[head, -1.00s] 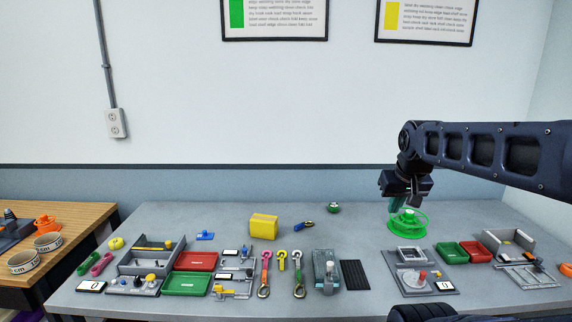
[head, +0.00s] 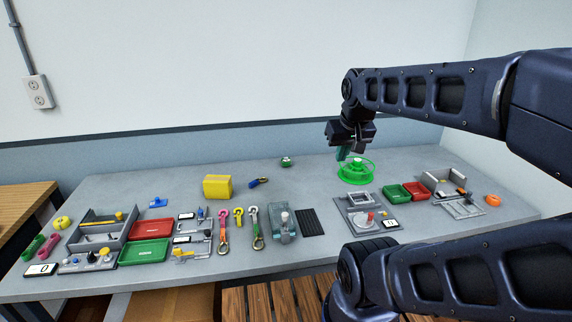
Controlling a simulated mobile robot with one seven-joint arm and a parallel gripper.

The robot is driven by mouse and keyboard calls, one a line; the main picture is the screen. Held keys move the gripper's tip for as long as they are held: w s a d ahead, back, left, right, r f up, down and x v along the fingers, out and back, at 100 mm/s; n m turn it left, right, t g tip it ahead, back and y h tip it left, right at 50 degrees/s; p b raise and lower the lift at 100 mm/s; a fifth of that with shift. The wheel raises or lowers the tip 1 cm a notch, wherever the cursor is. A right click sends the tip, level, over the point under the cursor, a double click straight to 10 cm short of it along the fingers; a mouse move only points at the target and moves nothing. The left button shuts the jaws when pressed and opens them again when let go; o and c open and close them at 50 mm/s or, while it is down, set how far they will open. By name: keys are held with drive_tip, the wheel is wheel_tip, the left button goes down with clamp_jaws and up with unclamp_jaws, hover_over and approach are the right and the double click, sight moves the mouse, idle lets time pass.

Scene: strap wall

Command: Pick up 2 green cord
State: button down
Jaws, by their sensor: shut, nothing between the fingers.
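A bright green spool (head: 356,172) with open spokes stands on the right half of the grey table; I cannot tell how much green cord is on it. My gripper (head: 342,155) points down at the spool's back left edge. Its fingers are shut with nothing seen between them, and I cannot tell whether the tips touch the spool. A small green and white item (head: 286,162) lies further back to the left; it is too small to make out.
Red and green trays, a yellow box (head: 217,187), straps with hooks (head: 257,228) and a clear-topped device (head: 283,223) fill the front and left of the grey table (head: 320,184). Small green and red bins (head: 397,193) sit right of the spool. The table's back middle is mostly free.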

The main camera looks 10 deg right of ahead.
drive_tip(key=c, duration=2.2)
unclamp_jaws()
drive_tip(key=c, duration=0.6)
unclamp_jaws()
